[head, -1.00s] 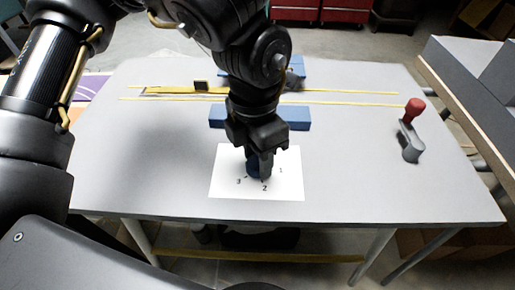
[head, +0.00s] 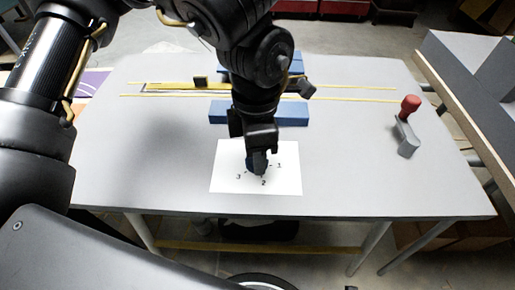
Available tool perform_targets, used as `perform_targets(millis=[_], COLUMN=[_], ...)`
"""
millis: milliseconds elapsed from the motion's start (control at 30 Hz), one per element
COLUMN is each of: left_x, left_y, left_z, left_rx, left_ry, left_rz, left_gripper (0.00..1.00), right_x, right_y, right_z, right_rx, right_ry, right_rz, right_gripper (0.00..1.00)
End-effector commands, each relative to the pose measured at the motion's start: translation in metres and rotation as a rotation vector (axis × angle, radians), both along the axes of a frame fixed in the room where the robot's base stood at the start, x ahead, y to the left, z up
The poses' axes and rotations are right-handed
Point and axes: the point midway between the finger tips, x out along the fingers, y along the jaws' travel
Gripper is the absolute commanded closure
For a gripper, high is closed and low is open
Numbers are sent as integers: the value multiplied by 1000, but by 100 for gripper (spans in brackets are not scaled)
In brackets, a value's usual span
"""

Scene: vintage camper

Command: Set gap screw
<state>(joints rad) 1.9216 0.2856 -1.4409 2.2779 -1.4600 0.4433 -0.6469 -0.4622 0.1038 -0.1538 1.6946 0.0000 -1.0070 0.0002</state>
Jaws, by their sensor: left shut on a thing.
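A dark blue knob (head: 250,163), taken to be the gap screw's head, stands on a white sheet (head: 225,180) printed with the numbers 1, 2 and 3. My left gripper (head: 258,165) points down over the sheet and is shut on the knob. Its fingers and wrist hide much of the knob, including any pointer on it. The numbers show around the knob: 3 at its left, 2 in front, 1 at its right. My right gripper is out of view.
A red-topped grey handle tool (head: 406,135) stands at the table's right. Blue blocks (head: 290,112) and thin yellow strips (head: 350,99) lie behind my gripper, with a small dark block (head: 200,82) by the strips. The grey table (head: 370,170) is clear on both sides of the sheet.

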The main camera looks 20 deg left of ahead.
Motion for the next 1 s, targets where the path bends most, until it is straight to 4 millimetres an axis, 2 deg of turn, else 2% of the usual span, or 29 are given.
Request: perform_targets(millis=[200, 233, 400, 733, 900, 1000], left_x=[0, 0, 0, 1, 2, 4], left_y=[0, 0, 0, 0, 1, 1], left_z=[0, 0, 0, 5, 31, 53], left_rx=[0, 0, 0, 1, -1, -1], left_ry=[0, 1, 0, -1, -4, -5], left_rz=[0, 0, 1, 2, 2, 3], left_gripper=[84, 59, 40, 40, 40, 40], right_x=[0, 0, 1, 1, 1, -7], right_y=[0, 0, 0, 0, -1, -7], right_z=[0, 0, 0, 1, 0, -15], right_rx=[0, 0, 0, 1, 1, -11], right_ry=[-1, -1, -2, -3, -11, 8], right_rz=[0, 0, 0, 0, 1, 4], right_gripper=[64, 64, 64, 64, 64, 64])
